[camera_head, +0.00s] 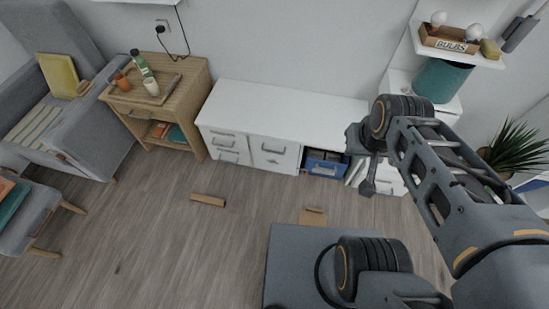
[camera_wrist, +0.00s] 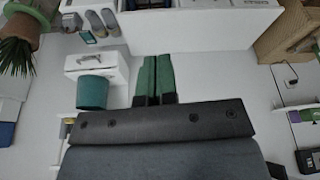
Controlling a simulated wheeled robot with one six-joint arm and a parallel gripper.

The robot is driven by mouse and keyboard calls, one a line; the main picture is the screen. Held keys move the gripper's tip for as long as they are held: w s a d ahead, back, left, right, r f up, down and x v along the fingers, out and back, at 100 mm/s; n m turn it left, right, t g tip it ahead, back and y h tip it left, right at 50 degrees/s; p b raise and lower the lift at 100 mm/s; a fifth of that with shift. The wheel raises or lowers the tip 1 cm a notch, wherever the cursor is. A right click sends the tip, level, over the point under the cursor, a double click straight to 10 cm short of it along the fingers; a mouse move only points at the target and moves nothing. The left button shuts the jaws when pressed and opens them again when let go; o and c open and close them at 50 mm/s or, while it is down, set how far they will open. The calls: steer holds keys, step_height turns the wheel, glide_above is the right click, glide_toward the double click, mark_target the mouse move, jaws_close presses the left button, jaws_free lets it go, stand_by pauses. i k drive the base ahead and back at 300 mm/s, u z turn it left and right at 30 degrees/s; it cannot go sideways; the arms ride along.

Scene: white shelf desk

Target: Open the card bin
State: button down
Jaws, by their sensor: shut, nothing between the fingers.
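No label reading "card" is legible, so I cannot tell for sure which thing is the card bin. The low white desk (camera_head: 290,104) has drawers (camera_head: 228,146) at its left and a larger handled front (camera_head: 273,154) beside them. A blue box (camera_head: 326,164) sits in its open bay. In the wrist view my gripper (camera_wrist: 157,57) shows two green fingers side by side, shut and empty, apart from the desk (camera_wrist: 190,27) at the top. In the head view the end of my arm hangs by the desk's right part, and the fingertips cannot be made out.
A teal bin (camera_head: 440,80) stands on the white unit at the right, below a shelf with a bulbs box (camera_head: 449,40). A plant (camera_head: 510,147) stands far right. A wooden side table (camera_head: 190,75) is left of the desk. Flat brown pieces (camera_head: 208,200) lie on otherwise open floor.

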mark_target(274, 156)
steer(key=u, duration=1.45)
steer(key=i, duration=0.35)
steer(key=z, duration=0.6)
